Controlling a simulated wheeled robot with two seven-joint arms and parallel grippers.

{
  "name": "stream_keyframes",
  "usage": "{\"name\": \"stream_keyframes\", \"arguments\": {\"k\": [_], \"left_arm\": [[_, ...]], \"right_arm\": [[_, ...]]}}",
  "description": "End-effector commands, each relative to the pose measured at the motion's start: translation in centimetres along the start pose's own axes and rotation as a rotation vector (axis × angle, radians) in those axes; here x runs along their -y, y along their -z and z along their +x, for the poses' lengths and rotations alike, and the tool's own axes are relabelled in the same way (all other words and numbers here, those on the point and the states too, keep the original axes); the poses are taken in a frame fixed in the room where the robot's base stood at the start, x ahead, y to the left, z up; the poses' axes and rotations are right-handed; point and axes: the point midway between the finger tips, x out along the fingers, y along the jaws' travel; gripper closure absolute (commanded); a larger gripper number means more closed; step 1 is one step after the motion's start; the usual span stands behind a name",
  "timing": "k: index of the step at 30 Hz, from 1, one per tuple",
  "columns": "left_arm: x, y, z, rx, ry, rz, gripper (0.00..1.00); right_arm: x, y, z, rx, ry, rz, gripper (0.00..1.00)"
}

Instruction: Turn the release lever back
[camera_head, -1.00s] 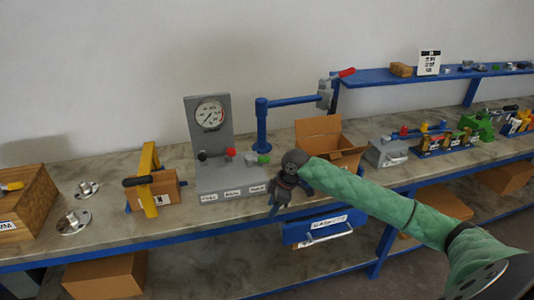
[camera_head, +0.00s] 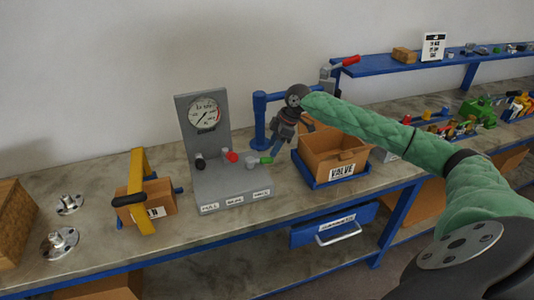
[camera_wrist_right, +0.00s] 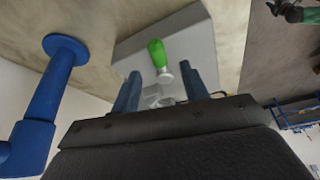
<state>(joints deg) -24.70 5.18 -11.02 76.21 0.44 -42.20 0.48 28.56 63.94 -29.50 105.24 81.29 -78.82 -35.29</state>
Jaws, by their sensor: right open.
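A grey gauge stand (camera_head: 205,130) with a round dial stands on the bench. Its base carries black, red and green handles in a row above white labels that are too small to read. The lever with the green handle (camera_head: 266,160) is at the right end. My right gripper (camera_head: 277,150) is just above and to the right of that green handle, fingers pointing down. In the right wrist view the fingers (camera_wrist_right: 160,85) are apart and empty, and the green handle (camera_wrist_right: 157,52) shows beyond and between their tips. My left gripper is out of view.
A blue post (camera_head: 259,122) with an arm stands close behind my right gripper. An open cardboard box (camera_head: 333,147) sits in a blue tray to the right. A yellow clamp (camera_head: 140,190) over a small box and metal flanges (camera_head: 60,243) are to the left.

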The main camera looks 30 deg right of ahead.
Motion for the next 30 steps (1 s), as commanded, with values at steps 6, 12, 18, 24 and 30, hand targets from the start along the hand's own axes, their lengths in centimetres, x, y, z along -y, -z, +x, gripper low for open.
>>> {"name": "stream_keyframes", "arguments": {"k": [6,12,18,24,30], "left_arm": [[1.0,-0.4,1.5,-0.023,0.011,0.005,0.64],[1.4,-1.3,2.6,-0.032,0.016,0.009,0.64],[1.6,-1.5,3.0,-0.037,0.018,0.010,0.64],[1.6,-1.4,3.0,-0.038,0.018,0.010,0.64],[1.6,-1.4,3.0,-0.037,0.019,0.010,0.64]], "right_arm": [[0.1,0.1,2.9,-0.001,0.002,0.001,0.55],[0.0,0.0,4.7,0.001,0.001,0.000,0.55],[0.0,0.0,5.4,0.000,0.000,0.000,0.55],[0.0,0.0,5.4,0.000,0.000,0.000,0.55],[0.0,0.0,5.4,0.001,0.000,0.000,0.94]]}}
